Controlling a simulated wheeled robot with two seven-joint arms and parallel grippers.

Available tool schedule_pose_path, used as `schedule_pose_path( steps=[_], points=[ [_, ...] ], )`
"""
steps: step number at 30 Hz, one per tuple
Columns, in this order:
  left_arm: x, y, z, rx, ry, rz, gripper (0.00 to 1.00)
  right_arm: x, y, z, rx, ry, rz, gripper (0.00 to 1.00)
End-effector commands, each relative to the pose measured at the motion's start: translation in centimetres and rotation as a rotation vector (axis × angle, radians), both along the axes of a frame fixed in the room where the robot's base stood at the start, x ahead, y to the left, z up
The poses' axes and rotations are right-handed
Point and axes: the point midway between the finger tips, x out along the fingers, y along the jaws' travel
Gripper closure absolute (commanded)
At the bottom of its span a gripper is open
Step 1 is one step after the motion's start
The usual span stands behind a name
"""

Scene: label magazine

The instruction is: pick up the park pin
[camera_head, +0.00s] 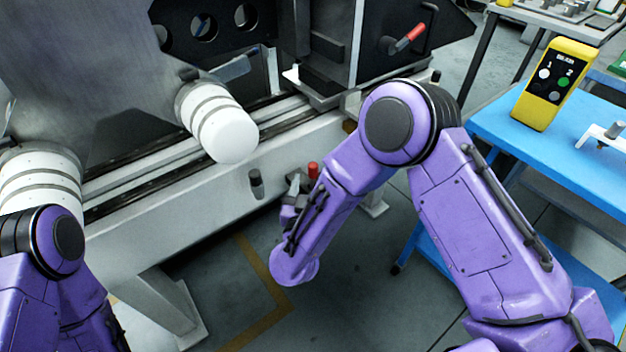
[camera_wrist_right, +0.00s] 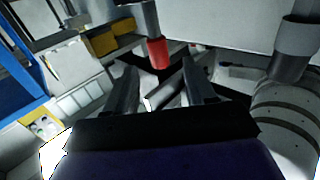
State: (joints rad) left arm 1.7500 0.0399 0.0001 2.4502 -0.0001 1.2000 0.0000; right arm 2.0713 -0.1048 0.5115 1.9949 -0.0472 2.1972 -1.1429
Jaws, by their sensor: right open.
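A short pin with a red end (camera_head: 313,169), which looks like the park pin, stands at the front face of the grey machine rail. In the right wrist view the red end (camera_wrist_right: 158,53) shows on a grey shaft, just beyond the fingertips and roughly between them. My right gripper (camera_head: 298,190) is at the rail front, just below and left of the red end, partly hidden by its own arm. Its two dark fingers (camera_wrist_right: 160,82) are apart, with nothing held between them. My left arm shows at the lower left; its gripper is out of view.
A dark pin (camera_head: 256,182) sits on the rail front, left of the red one. White-ended rollers (camera_head: 222,130) jut out above. A red-handled lever (camera_head: 408,38) is on the dark housing. A blue table (camera_head: 540,150) with a yellow control box (camera_head: 553,85) stands right.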

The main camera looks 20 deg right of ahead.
Motion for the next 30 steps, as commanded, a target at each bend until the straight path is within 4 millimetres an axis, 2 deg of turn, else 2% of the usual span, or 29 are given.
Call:
schedule_pose_path(
  steps=[10, 18, 19, 21, 24, 30],
  points=[
    [0.0, 0.0, 0.3, 0.000, 0.000, 0.000, 0.73, 4.7, -2.5, -0.1, 0.002, 0.002, -0.001, 0.45],
    [0.0, 0.0, 0.3, 0.000, 0.000, 0.000, 0.73, 5.5, -2.7, -0.1, -0.001, 0.003, 0.003, 0.45],
    [0.0, 0.0, 0.3, 0.000, 0.000, 0.000, 0.73, 5.5, -2.7, -0.1, -0.001, 0.003, 0.003, 0.49],
    [0.0, 0.0, 0.3, 0.000, 0.000, 0.000, 0.73, 5.5, -2.7, -0.1, -0.001, 0.003, 0.003, 0.71],
    [0.0, 0.0, 0.3, 0.000, 0.000, 0.000, 0.73, 5.4, -2.7, -0.1, -0.001, 0.003, 0.003, 0.99],
    [0.0, 0.0, 0.3, 0.000, 0.000, 0.000, 0.73, 5.4, -2.7, -0.1, -0.001, 0.003, 0.002, 0.99]
  ],
)
